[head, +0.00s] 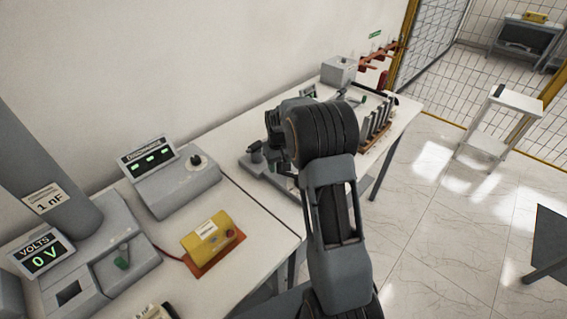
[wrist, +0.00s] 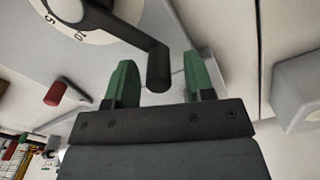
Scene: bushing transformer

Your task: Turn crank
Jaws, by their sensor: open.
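In the wrist view, a dark grey crank (wrist: 135,38) reaches from a white numbered dial (wrist: 98,30) at the upper left. Its rounded handle end (wrist: 158,70) points toward my gripper. My gripper (wrist: 160,80) has two green fingertips, one on each side of the handle end. The jaws are open, with a visible gap on both sides of the handle. In the head view my arm covers much of the device on the far table, and I cannot make out the crank or fingertips clearly there.
A red-handled lever (wrist: 55,93) shows left of my gripper in the wrist view. In the head view, a yellow box (head: 210,235), a display unit (head: 172,180) and a volts display (head: 42,255) stand on the near table. Open tiled floor (head: 430,220) lies to the right.

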